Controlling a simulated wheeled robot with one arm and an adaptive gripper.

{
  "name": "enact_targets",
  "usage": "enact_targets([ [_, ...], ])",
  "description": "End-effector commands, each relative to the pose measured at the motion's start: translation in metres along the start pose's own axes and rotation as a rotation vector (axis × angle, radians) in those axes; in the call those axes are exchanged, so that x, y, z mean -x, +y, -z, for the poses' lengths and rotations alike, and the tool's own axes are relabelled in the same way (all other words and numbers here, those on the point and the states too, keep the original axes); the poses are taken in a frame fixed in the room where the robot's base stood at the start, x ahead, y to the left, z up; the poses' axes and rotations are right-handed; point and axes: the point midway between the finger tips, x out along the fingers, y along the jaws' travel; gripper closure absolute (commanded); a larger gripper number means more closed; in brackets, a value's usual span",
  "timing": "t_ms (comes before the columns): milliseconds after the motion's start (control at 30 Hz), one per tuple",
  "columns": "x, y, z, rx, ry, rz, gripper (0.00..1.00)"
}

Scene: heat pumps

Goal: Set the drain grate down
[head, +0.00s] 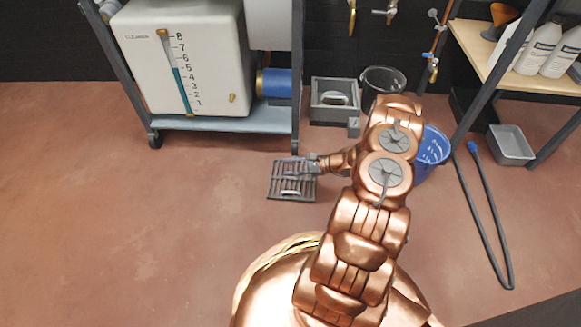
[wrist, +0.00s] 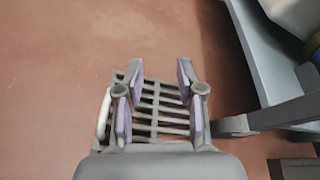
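The drain grate (head: 280,192) is a dark grey slatted square with a pale curved handle on its near side. It appears to lie flat on the reddish floor, in front of the wheeled rack. In the wrist view the grate (wrist: 160,113) shows between and beyond my fingers, its handle at the left, outside them. My gripper (head: 301,168) is over the far part of the grate. In the wrist view my gripper (wrist: 156,92) has its purple-padded fingers spread apart, with no handle between them. Whether a finger touches the grate is hard to tell.
The wheeled rack (head: 225,124) with a white tank (head: 205,60) stands just behind. A grey square basin (head: 335,112) and a blue bucket (head: 432,148) are near my arm. A dark hose (head: 484,220) lies at the right. The floor at the left is clear.

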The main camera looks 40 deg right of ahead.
Motion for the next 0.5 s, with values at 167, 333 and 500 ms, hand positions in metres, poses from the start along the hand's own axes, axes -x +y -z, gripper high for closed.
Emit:
enact_targets([
  [167,0.0,0.0,0.0,0.0,0.0,0.0,0.62],
  [333,0.001,-0.001,-0.003,0.0,0.0,-0.001,0.62],
  [500,0.028,-0.003,-0.005,0.0,0.003,0.001,0.62],
])
